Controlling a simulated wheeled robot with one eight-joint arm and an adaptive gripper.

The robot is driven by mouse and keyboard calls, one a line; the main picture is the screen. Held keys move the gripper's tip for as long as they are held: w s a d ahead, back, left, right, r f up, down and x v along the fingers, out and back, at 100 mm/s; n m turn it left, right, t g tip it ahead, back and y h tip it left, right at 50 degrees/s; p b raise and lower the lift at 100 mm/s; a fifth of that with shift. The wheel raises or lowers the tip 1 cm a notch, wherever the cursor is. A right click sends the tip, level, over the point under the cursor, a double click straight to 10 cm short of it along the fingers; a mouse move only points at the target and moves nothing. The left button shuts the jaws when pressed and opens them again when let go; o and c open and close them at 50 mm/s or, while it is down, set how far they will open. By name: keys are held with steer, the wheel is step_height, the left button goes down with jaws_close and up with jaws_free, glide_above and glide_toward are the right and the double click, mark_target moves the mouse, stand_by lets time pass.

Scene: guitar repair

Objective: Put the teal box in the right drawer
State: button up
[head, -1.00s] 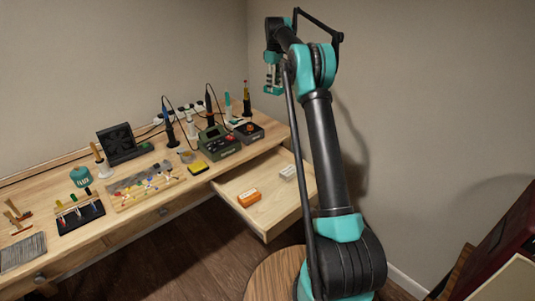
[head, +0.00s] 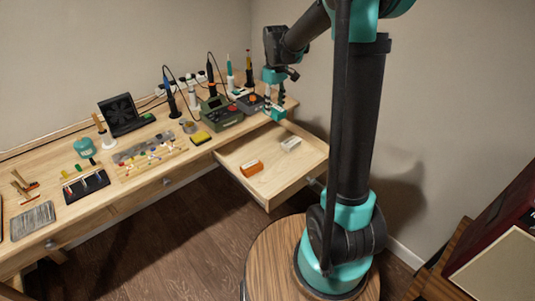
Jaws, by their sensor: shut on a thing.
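The teal box (head: 279,113) is small in the head view and sits at the fingertips of my gripper (head: 275,104). My gripper points down and is shut on it. The box is in front of the back rim of the open right drawer (head: 266,192) in the picture; its exact height above the drawer cannot be told. The drawer is pulled out from the bench and holds an orange box (head: 251,168) at the left and a pale box (head: 291,143) at the back right. Bare wood shows between them.
The workbench (head: 130,193) holds a green device (head: 221,114), a yellow sponge-like block (head: 201,138), a dark fan unit (head: 122,115) and several tools. A red-brown case (head: 500,230) is at the far right.

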steer(key=shift+s+f, duration=0.25)
steer(key=shift+s, duration=0.35)
steer(key=shift+s+f, duration=0.25)
steer(key=shift+s, duration=0.35)
glide_toward(274, 159)
step_height(274, 159, down, 5)
steer(key=shift+f, duration=0.1)
steer(key=o, duration=1.2)
steer(key=shift+f, duration=0.1)
steer(key=shift+c, duration=0.2)
step_height(274, 159, up, 11)
steer(key=s+d+r+m+t, duration=0.1)
steer(key=s+d+m+t, duration=0.1)
steer(key=s, duration=1)
steer(key=s+d+m+t, duration=0.2)
steer(key=s+d+m, duration=0.3)
steer(key=s, duration=0.6)
steer(key=shift+s+d+r, duration=0.35)
steer(key=shift+d+r, duration=0.05)
steer(key=shift+d, duration=0.4)
